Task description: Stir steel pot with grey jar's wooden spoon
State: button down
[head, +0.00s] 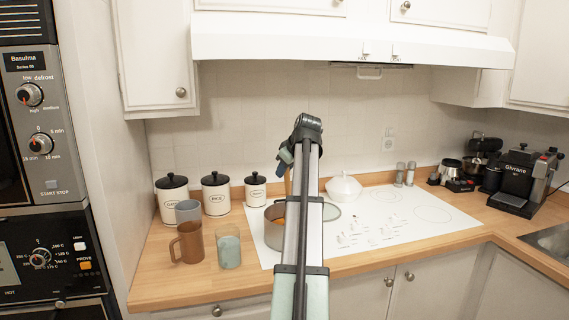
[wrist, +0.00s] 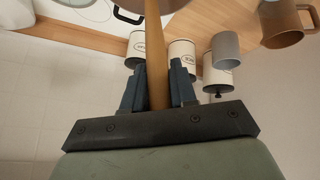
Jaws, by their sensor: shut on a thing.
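The wooden spoon (wrist: 156,60) is upright between the two fingers of my gripper (wrist: 158,88), which is shut on its handle. In the head view my gripper (head: 287,160) is above the steel pot (head: 273,238), and the spoon (head: 288,185) runs down towards the pot's opening. My arm covers the pot's middle. Something orange shows inside the pot. The spoon's lower end is hidden. The grey jar (head: 187,210) stands left of the pot, behind a brown mug; no spoon shows in it. The grey jar (wrist: 226,50) also shows in the wrist view.
The brown mug (head: 187,243) and a pale green glass (head: 228,250) stand left of the white cooktop (head: 358,232). Three white canisters (head: 215,194) line the wall. A white lidded dish (head: 343,188) stands behind the pot. Coffee machines (head: 515,182) are at the right. The range hood (head: 350,42) overhangs.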

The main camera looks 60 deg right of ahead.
aim_at(287, 180)
jog(key=shift+f, duration=2.8)
jog(key=shift+d, duration=0.1)
